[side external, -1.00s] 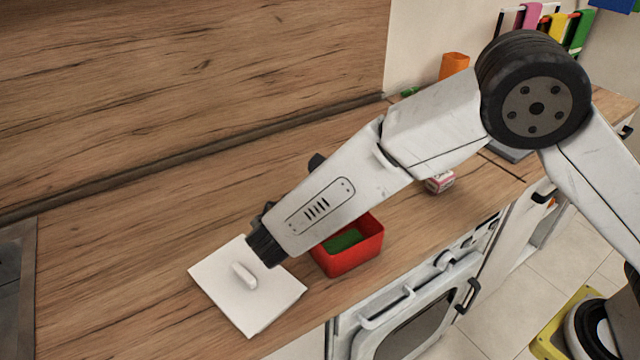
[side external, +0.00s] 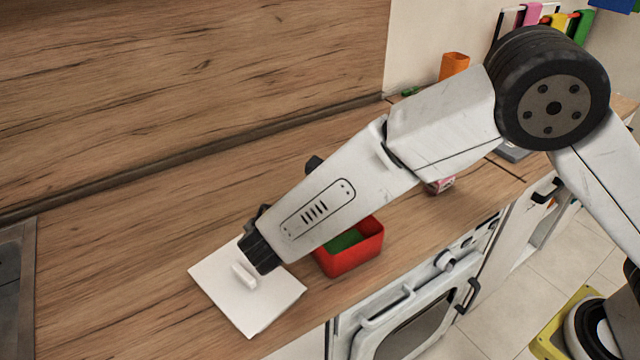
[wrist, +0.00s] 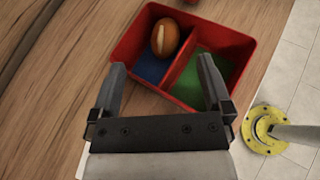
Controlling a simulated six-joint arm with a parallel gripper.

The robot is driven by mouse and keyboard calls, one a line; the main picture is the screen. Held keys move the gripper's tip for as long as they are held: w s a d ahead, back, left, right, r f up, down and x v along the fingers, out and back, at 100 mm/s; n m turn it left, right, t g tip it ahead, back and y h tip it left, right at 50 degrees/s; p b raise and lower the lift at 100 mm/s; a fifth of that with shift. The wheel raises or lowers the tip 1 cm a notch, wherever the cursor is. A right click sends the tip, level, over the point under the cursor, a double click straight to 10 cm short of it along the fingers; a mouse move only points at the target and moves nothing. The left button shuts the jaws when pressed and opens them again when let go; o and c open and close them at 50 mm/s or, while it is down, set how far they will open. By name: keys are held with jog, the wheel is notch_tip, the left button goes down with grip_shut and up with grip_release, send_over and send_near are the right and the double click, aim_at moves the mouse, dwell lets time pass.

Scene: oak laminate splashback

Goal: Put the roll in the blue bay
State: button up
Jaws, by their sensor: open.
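The roll (wrist: 166,38), an orange-brown oval bun with a pale stripe, lies in the blue bay (wrist: 150,69) of a red two-bay box (wrist: 122,50). The box's other bay has a green floor (wrist: 209,66). The box also stands on the counter in the side external view (side external: 352,258), where my arm hides the blue bay and the roll. My gripper (wrist: 163,68) is open in the wrist view, its fingers apart, with nothing held between them. The dark end of my arm is over a white square lid with a handle (side external: 250,311), left of the box.
A small pink and white container (side external: 440,186) is partly hidden behind my arm. An orange cup (side external: 454,66) stands near the back wall. The oven (side external: 405,320) is below the counter's front edge. The counter left of the lid is clear.

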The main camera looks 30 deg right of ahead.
jog(key=s+d+m+g+y, duration=0.2)
jog(key=s+d+m+y, duration=0.3)
jog(key=s+d+m, duration=0.3)
jog(key=s+d+f+m+g+y, duration=0.1)
jog(key=s+d+m+g+y, duration=0.2)
jog(key=d+m, duration=1)
jog(key=s+m+y, duration=0.2)
jog(key=s+m, duration=0.1)
jog(key=s, duration=0.2)
jog(key=shift+s+y, duration=0.25)
jog(key=shift+y, duration=0.05)
